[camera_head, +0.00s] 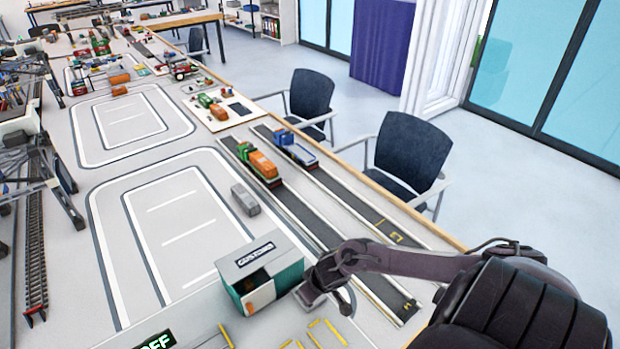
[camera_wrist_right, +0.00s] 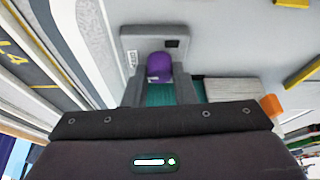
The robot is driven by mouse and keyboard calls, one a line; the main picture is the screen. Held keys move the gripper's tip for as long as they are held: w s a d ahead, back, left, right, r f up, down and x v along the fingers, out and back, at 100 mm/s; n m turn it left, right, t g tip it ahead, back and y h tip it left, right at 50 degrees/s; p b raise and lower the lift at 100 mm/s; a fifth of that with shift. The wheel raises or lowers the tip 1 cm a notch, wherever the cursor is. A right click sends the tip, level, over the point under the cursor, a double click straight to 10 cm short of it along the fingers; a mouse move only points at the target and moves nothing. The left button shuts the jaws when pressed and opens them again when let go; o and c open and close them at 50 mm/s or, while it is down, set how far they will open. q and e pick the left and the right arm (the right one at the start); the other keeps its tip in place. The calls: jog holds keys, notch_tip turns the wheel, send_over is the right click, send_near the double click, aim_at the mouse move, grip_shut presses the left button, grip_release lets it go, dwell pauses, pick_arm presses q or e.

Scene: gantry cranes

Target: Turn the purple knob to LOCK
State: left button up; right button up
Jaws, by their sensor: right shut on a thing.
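The purple knob (camera_wrist_right: 158,66) sits on a grey panel (camera_wrist_right: 150,36) in the right wrist view. My right gripper (camera_wrist_right: 159,82) is at the knob, with one finger on each side of it, and is shut on it. The fingers and my gripper body hide part of the knob, and I cannot read its setting. In the head view my right gripper (camera_head: 312,290) is beside the customs building (camera_head: 287,268), and the knob is hidden there. My left gripper is not in view.
Two toy trucks (camera_head: 260,164) (camera_head: 297,150) stand on the dark road strips. A grey block (camera_head: 245,199) lies on the table behind the customs building. Yellow strips (camera_head: 334,331) lie at the front. Chairs (camera_head: 410,150) stand along the right table edge.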

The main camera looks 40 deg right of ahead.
jog(key=n+y, duration=0.1)
jog(key=n, duration=0.1)
jog(key=shift+d+n, duration=0.1)
jog(key=shift+n, duration=0.2)
jog(key=shift+d+n+y, duration=0.1)
jog(key=shift+n+y, duration=0.2)
jog(key=shift+n, duration=0.6)
jog(key=n+g+y+b, duration=0.1)
jog(key=n, duration=0.2)
jog(key=shift+w+d+f+n, duration=0.1)
jog(key=shift+n, duration=0.2)
jog(key=n+g+y+b, duration=0.1)
jog(key=n+b, duration=0.2)
jog(key=n, duration=0.1)
jog(key=shift+w+f, duration=0.1)
jog(key=shift+r+n+g+y+b, duration=0.15)
jog(key=shift+n+g+b, duration=0.35)
jog(key=shift+n+b, duration=0.7)
jog(key=shift+r+n+g+y+b, duration=0.1)
jog(key=shift+n+g+y+b, duration=0.3)
jog(key=shift+n+b, duration=0.75)
jog(key=o, duration=1)
